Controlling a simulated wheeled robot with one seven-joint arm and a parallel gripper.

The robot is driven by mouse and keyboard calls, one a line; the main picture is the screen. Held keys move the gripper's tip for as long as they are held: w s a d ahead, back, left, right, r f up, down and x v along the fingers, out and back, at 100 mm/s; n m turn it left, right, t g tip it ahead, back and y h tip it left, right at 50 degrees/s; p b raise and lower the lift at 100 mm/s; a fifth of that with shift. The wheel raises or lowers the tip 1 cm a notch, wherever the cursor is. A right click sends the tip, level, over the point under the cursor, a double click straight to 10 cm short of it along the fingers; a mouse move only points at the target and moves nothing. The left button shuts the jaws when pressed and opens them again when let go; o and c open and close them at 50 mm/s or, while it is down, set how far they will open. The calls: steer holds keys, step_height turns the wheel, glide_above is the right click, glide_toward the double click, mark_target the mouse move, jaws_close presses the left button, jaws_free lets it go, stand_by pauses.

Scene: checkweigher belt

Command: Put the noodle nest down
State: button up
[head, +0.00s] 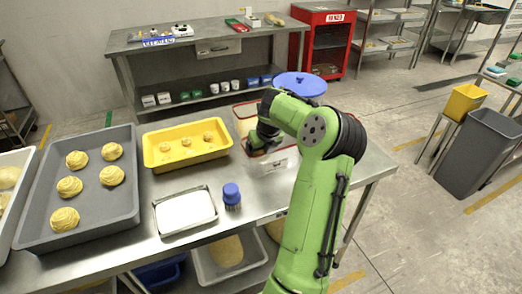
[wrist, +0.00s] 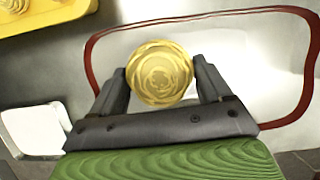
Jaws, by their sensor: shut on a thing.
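In the wrist view my gripper (wrist: 160,82) is shut on a round yellow noodle nest (wrist: 160,65), with one dark finger on each side of it.
A grey tray (head: 128,205) holds several noodle nests at left. A yellow tray (head: 150,160) holds smaller pieces. A metal tray (head: 158,224) with a white surface and a blue-topped object (head: 232,194) stand at the table's front. A blue round disc (head: 300,84) is behind my arm.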

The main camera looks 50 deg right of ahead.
steer(key=shift+f, duration=0.25)
steer(key=o, duration=1)
steer(key=shift+o, duration=0.2)
steer(key=shift+r, duration=0.1)
